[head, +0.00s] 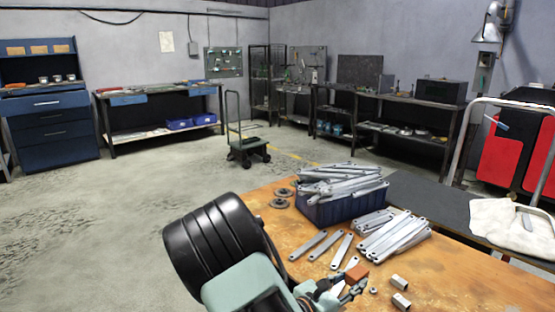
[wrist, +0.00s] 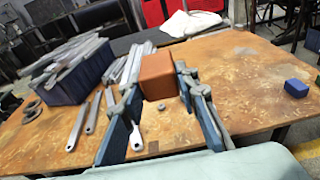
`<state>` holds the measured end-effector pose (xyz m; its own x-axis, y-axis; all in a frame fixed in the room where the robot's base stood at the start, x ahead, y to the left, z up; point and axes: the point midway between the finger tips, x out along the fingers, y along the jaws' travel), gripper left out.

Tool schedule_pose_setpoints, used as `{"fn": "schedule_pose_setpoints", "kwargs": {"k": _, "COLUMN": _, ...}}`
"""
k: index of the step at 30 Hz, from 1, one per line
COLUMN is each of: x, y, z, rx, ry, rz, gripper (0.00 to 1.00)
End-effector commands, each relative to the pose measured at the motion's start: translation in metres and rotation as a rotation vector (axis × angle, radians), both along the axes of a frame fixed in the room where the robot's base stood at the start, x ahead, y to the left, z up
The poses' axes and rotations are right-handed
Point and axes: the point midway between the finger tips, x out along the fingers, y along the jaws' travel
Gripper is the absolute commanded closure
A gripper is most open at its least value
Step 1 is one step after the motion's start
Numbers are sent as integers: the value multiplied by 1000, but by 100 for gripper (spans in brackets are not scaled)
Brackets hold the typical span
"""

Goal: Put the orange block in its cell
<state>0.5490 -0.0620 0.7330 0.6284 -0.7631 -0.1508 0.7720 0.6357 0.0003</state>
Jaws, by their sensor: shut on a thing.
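The orange block (wrist: 157,75) is held between the fingertips of my gripper (wrist: 158,88), above the wooden table (wrist: 245,75). In the head view the block (head: 357,273) shows at the end of my gripper (head: 345,287), near the table's front. The gripper is shut on it, and its lower part is partly hidden by the fingers. I cannot make out a cell in either view.
A blue crate (head: 322,212) heaped with galvanized brackets (head: 345,180) stands behind, with loose brackets (head: 395,235) beside it. Short metal pieces (head: 399,282) and a nut (head: 373,291) lie right of the gripper. A blue block (wrist: 296,88) lies at the right.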

Motion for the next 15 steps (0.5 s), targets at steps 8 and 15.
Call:
{"fn": "schedule_pose_setpoints", "kwargs": {"k": 8, "x": -42, "y": 55, "z": 55, "rx": 3, "ry": -2, "rz": -11, "gripper": 100}}
{"fn": "schedule_pose_setpoints", "kwargs": {"k": 15, "x": -53, "y": 62, "z": 90, "rx": -4, "ry": 0, "rz": -20, "gripper": 100}}
